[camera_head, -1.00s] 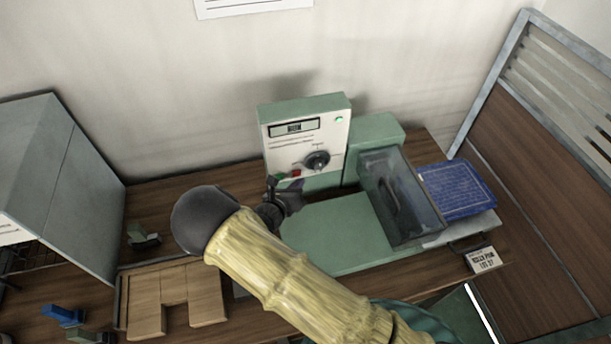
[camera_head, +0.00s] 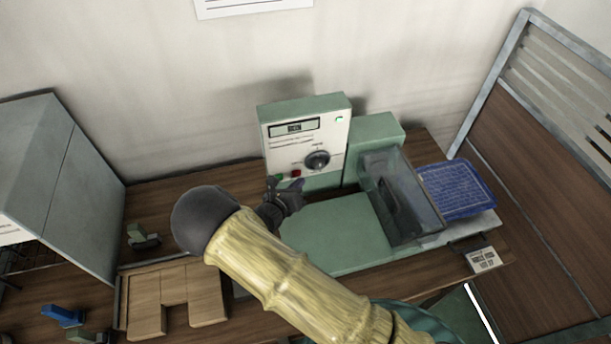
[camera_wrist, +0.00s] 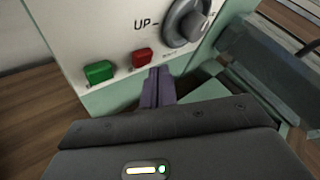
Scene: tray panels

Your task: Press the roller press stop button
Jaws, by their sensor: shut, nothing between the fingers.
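The roller press (camera_head: 335,232) is a pale green machine with an upright control box at its back. On the box's white front sit a red button (camera_head: 296,173), a green button (camera_head: 279,177) to its left and a black dial (camera_head: 317,160). The wrist view shows the red button (camera_wrist: 142,58), the green button (camera_wrist: 99,72) and the dial (camera_wrist: 185,22) close up. My gripper (camera_head: 299,184) is in front of the panel's lower edge. Its purple fingers (camera_wrist: 158,84) are together and empty, just below and right of the red button. I cannot tell whether they touch the panel.
A clear dark cover (camera_head: 402,197) stands on the press, with a blue mesh tray (camera_head: 456,190) to its right. A small printed card (camera_head: 483,260) lies at the front right. A wooden tray (camera_head: 205,295) and a grey cabinet (camera_head: 60,185) are on the left.

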